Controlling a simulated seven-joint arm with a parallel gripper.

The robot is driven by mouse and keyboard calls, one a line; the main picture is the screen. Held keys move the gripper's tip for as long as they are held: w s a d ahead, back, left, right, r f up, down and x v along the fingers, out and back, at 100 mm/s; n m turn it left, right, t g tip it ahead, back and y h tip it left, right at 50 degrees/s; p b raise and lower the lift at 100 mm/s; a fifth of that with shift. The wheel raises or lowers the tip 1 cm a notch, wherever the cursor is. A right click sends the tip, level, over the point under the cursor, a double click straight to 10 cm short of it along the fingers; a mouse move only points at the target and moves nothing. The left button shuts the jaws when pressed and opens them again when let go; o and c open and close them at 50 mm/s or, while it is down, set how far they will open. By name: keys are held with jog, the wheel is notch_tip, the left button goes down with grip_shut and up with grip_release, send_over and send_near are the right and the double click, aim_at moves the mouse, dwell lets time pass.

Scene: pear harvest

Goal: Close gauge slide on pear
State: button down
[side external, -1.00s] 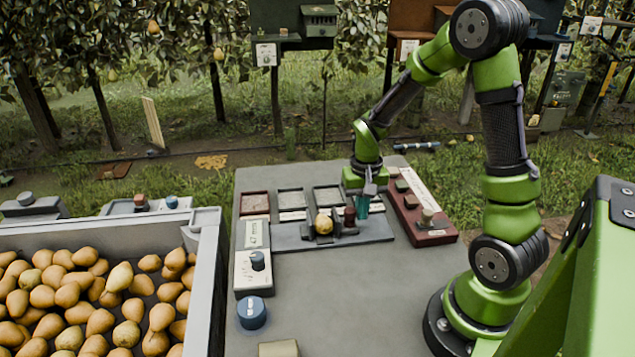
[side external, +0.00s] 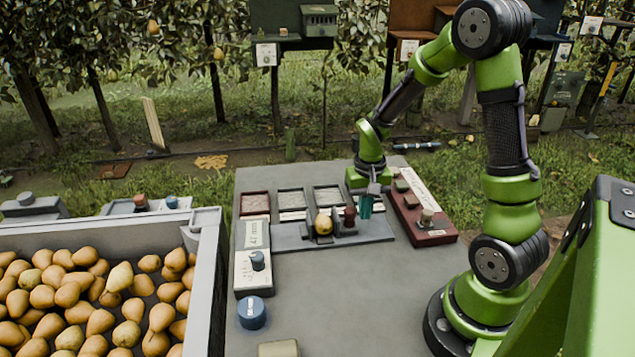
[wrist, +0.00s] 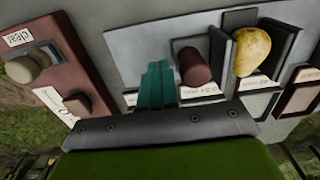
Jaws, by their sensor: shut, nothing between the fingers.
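A yellow pear (side external: 323,223) sits on the grey gauge plate (side external: 376,230) between dark upright jaws. In the wrist view the pear (wrist: 252,52) stands close beside the dark jaw (wrist: 218,48) of the slide. The slide carries a reddish-brown knob (side external: 349,216), which also shows in the wrist view (wrist: 193,68). Whether the jaw touches the pear is hard to tell. My gripper (side external: 365,207) has teal fingers, shut and empty, pointing down just right of the knob. In the wrist view the fingers (wrist: 157,88) are together, with a small gap to the knob.
A red panel (side external: 428,237) with a knob and buttons lies to the right of the gauge. Several shallow trays (side external: 291,199) line the back. A dial box (side external: 250,272) and a blue knob (side external: 252,313) are at left, beside a crate (side external: 211,260) of pears. The front table is mostly clear.

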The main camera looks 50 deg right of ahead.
jog(key=shift+r, duration=0.1)
notch_tip(320, 180, up, 8)
dwell(0.8)
jog(key=s+a+r+n+t+y, duration=0.1)
jog(key=s+a+r+n+t, duration=0.1)
jog(key=a+r, duration=0.4)
jog(key=s+a+r+n+t+y, duration=0.1)
jog(key=s+a+r+n+t, duration=0.2)
jog(key=a, duration=0.7)
notch_tip(320, 180, up, 3)
jog(key=shift+s+a+t, duration=0.2)
jog(key=shift+s+t, duration=0.6)
jog(key=shift+t, duration=0.3)
